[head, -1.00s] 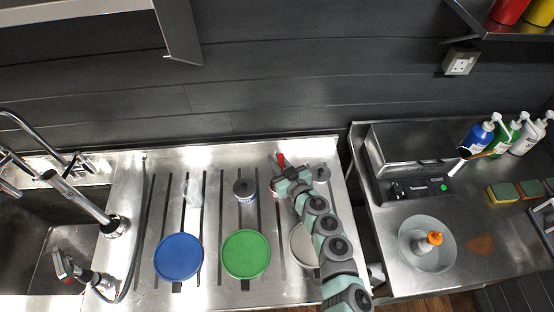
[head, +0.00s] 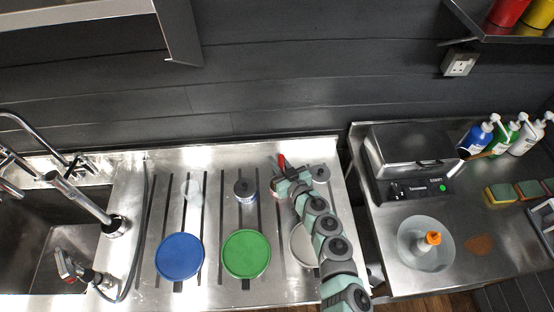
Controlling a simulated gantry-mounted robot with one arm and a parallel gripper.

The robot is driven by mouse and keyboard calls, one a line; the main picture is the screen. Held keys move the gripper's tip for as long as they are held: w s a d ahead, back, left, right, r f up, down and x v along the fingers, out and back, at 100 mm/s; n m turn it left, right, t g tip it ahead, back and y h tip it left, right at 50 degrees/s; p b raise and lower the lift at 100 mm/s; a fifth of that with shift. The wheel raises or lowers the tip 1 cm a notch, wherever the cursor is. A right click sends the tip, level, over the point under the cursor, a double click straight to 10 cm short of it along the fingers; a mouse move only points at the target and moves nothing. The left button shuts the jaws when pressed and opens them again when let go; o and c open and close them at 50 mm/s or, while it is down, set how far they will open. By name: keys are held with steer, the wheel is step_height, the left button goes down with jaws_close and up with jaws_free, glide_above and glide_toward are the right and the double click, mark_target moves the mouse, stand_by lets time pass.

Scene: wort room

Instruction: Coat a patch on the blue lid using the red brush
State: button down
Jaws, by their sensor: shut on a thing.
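The blue lid (head: 180,257) lies flat at the left of the ribbed steel drainer. My gripper (head: 281,172) is at the back right of the drainer, shut on the red brush (head: 282,161). Only the brush's red end shows above the gripper; its bristles are hidden. The gripper is well to the right of the blue lid and behind it.
A green lid (head: 246,254) lies right of the blue one, and a pale lid (head: 300,240) is partly behind my arm. A dark-topped jar (head: 245,189) and a clear glass (head: 192,190) stand behind the lids. The sink (head: 40,235) is at left.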

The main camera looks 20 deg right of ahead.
step_height(320, 180, up, 7)
steer(key=p, duration=0.7)
steer(key=shift+w+f, duration=0.1)
steer(key=shift+f, duration=0.05)
stand_by(0.5)
